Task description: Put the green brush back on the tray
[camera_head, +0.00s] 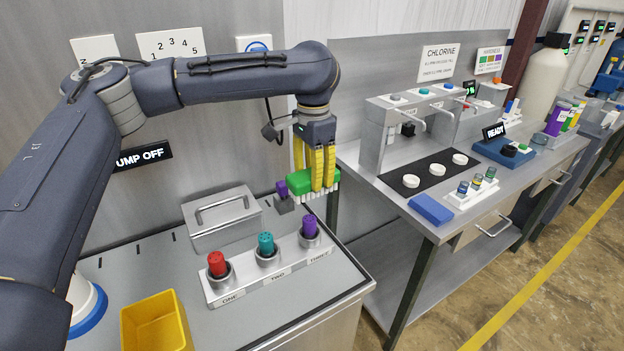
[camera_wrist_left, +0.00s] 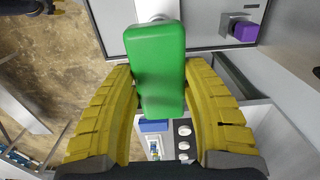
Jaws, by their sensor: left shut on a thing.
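The green brush (camera_head: 297,183), a green block with pale bristles below, is in the yellow fingers of my left gripper (camera_head: 319,178). The gripper is shut on it and holds it in the air near the right back edge of the left bench. In the left wrist view the brush (camera_wrist_left: 158,65) lies lengthwise between both fingers. My right gripper is not in view. I cannot tell any object for certain as the tray.
A rack (camera_head: 281,275) with red, teal and purple knobs stands on the left bench. Also there are a lidded metal box (camera_head: 222,222) and a yellow bin (camera_head: 157,325). The right bench bears a blue sponge (camera_head: 431,209), a black mat (camera_head: 423,182) and a vial rack (camera_head: 472,198).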

